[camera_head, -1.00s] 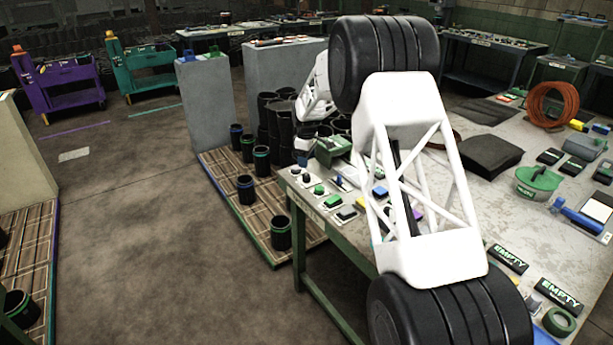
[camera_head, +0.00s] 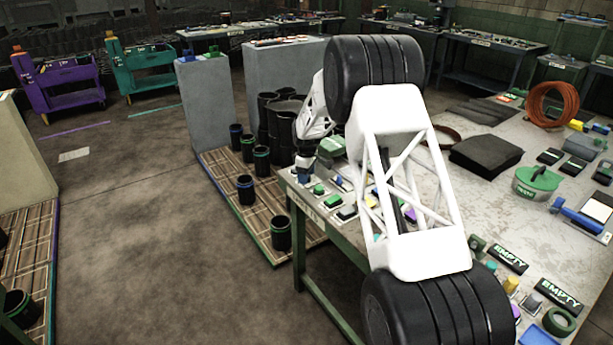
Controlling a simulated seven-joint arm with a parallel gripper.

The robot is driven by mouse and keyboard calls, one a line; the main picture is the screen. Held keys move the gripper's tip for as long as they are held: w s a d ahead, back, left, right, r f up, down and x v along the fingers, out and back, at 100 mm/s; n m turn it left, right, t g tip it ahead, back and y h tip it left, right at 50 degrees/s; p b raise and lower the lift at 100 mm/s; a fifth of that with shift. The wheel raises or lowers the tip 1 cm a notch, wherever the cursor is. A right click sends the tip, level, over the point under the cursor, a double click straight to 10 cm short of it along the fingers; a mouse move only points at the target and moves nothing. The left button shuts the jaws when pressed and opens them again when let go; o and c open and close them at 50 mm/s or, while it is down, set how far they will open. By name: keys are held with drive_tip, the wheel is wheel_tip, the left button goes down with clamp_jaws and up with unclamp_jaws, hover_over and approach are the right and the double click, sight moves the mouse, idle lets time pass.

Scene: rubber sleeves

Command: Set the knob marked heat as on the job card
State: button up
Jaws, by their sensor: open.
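My gripper (camera_head: 303,173) is small in view, low over the left end of the workbench's row of controls. It is open, with its fingers pointing down. It hides the dark knob-like controls at that corner, and I cannot tell whether it touches one. I cannot pick out a job card or read one. My white arm covers much of the control row.
The workbench (camera_head: 490,205) also holds a dark mat (camera_head: 486,154), an orange cable coil (camera_head: 553,104), a green round-lidded thing (camera_head: 537,181) and black EMPTY signs (camera_head: 508,259). Black rubber sleeves (camera_head: 279,232) stand on a slatted pallet left of the bench.

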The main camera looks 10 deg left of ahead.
drive_tip(key=shift+f, duration=0.2)
drive_tip(key=c, duration=0.9)
drive_tip(key=shift+m, duration=0.4)
drive_tip(key=m, duration=1)
drive_tip(key=shift+m, duration=0.4)
